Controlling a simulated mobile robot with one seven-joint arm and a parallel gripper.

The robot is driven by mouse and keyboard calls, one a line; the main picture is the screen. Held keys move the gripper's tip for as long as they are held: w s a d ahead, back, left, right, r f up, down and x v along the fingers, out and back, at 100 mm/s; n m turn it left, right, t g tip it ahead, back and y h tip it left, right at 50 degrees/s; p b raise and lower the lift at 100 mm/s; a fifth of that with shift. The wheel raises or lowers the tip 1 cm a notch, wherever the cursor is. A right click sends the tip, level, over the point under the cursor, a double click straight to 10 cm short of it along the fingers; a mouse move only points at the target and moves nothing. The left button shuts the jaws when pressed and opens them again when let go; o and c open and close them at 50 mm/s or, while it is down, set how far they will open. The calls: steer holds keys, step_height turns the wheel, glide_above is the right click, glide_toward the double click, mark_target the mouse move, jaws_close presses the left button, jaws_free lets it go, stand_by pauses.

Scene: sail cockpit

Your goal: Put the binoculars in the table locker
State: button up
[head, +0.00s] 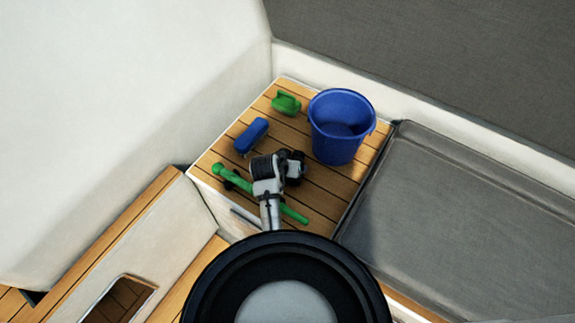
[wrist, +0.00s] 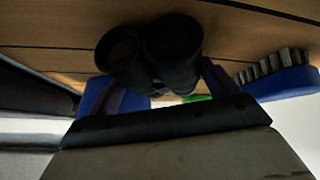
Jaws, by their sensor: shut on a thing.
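The black binoculars (wrist: 150,50) fill the middle of the wrist view, their two barrels facing the camera. My gripper (wrist: 160,88) is shut on them, a finger at either side. In the head view the dark binoculars (head: 294,166) show at the end of my gripper (head: 284,168), over the slatted wooden top. I cannot tell if they still touch the wood. A white box with a slatted wooden top (head: 318,192) stands below; I cannot tell if it is the table locker. My arm hides part of its front.
A blue bucket (head: 338,130) stands right of my gripper. A blue brush (head: 251,136) and a green object (head: 286,103) lie behind. A long green rod (head: 293,214) passes under my arm. A grey cushion (head: 450,215) is right; an opening (head: 118,302) is lower left.

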steer(key=o, duration=1.2)
steer(key=shift+f, duration=0.15)
steer(key=shift+o, duration=0.2)
